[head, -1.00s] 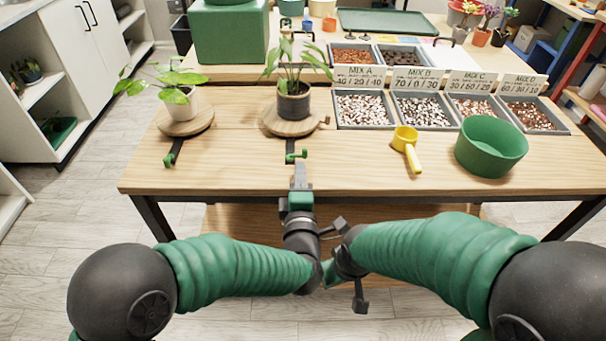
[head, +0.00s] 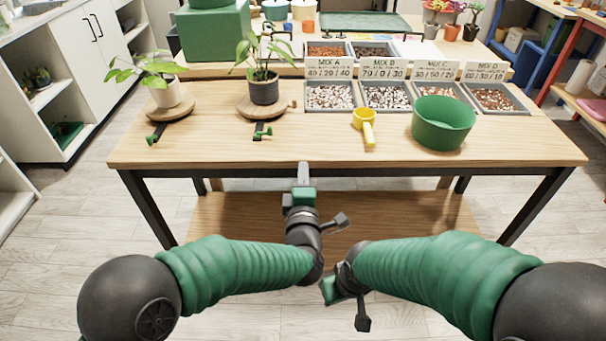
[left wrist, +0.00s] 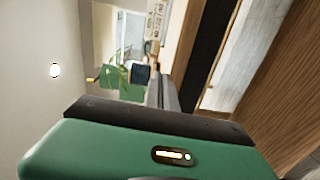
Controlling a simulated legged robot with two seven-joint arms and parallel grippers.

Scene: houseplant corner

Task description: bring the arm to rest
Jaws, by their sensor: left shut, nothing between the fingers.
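My left gripper (head: 303,172) is shut and empty in the head view. It is in front of the table's front edge, apart from everything on the tabletop. My right gripper (head: 345,300) is low at the centre, beside the left forearm, and its fingers are too hard to make out to tell their state. The wooden table (head: 210,146) stands in front of me. In the left wrist view, the green gripper housing (left wrist: 120,150) fills the bottom and the plant in the dark pot (left wrist: 141,74) shows small beyond it.
Two potted plants stand on round wooden boards (head: 165,112) (head: 248,111) at the left of the table. A yellow scoop (head: 366,125), a green bowl (head: 442,125) and labelled trays of mix (head: 330,97) are at the right. The floor before the table is clear.

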